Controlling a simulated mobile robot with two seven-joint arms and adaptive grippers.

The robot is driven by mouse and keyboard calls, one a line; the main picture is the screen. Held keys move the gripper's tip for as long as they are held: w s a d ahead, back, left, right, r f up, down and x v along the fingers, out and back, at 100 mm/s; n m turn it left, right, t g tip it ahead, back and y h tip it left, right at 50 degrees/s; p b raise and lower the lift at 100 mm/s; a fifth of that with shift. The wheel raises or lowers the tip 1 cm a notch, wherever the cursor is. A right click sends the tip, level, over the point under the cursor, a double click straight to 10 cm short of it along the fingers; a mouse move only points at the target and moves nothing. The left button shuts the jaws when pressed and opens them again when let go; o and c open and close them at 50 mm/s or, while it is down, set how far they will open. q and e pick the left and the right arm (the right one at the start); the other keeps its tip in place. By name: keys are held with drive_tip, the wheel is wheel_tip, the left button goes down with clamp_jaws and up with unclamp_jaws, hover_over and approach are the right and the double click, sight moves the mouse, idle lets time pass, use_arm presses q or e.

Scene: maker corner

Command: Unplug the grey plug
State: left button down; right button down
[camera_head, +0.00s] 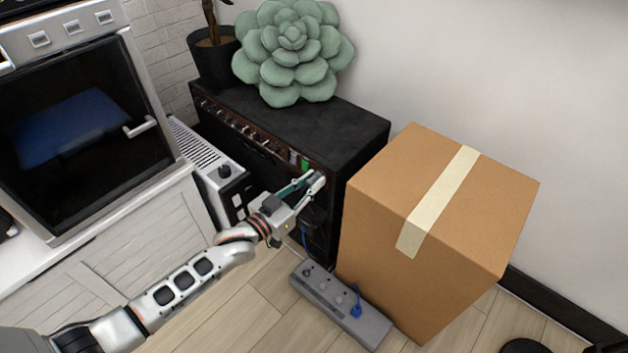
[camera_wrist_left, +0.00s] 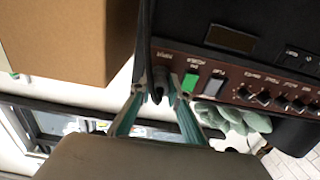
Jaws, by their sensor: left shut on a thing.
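My left gripper (camera_head: 308,186) is at the front panel of the black amplifier (camera_head: 345,122), near its right end. Its fingers are shut on the dark grey plug (camera_wrist_left: 160,86). In the left wrist view the fingertips (camera_wrist_left: 160,92) lie on either side of the plug, and a dark cable (camera_wrist_left: 145,40) runs up the picture from there. The plug's tip is hidden, so I cannot tell whether it sits in a socket. A green switch (camera_wrist_left: 190,82) and a grey switch (camera_wrist_left: 218,88) are right beside the fingers. My right gripper is not in view.
A large cardboard box (camera_head: 420,235) stands close to the right of the amplifier. A grey power strip (camera_head: 328,297) with a blue plug (camera_head: 356,308) lies on the floor in front. A white heater-like unit (camera_head: 205,155) stands left. A succulent cushion (camera_head: 290,50) tops the amplifier.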

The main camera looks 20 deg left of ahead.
sight(308, 185)
use_arm(q)
drive_tip(key=shift+s, duration=0.15)
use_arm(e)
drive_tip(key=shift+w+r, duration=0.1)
